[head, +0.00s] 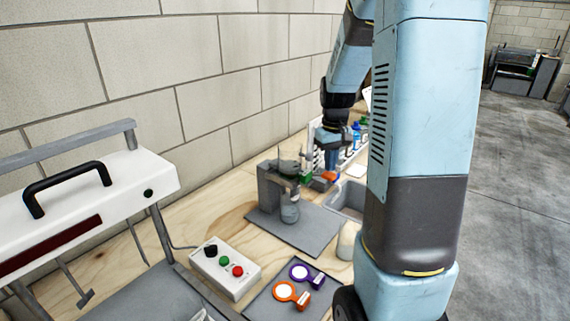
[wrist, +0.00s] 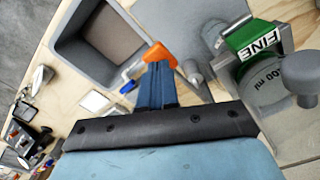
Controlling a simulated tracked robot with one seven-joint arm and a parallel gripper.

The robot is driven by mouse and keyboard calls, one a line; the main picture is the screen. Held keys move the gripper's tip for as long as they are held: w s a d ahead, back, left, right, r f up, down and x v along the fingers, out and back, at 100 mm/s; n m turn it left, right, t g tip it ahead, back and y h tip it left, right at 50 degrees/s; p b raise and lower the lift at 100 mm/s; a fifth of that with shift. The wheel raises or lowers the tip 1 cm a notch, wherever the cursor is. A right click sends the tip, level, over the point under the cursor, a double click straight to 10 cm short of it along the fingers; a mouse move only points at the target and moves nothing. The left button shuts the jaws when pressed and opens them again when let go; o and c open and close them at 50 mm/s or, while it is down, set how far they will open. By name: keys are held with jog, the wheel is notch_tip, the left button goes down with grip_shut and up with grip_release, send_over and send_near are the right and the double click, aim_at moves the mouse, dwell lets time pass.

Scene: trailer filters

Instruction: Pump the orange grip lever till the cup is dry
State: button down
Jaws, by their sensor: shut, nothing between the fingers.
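The grey pump stand (head: 268,188) is on a grey mat on the wooden bench, with a rounded flask (head: 290,208) at its front. The orange grip lever (head: 323,180) is at the stand's right side, and its orange end (wrist: 160,55) shows in the wrist view. My gripper (head: 331,165) is shut and empty, and its blue fingers (wrist: 155,82) meet just at the orange grip; I cannot tell whether they touch it.
A grey bin (head: 350,197) stands right of the pump. A pale cylinder (head: 347,240), a button box (head: 225,268), and orange (head: 290,297) and purple (head: 307,275) ringed pieces are nearer the front. A white machine (head: 90,205) is at left. Bottles (head: 356,133) stand behind.

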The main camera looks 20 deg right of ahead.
aim_at(329, 174)
dwell(0.4)
dwell(2.6)
dwell(1.2)
jog(key=shift+f, duration=3.2)
jog(key=shift+r, duration=3.2)
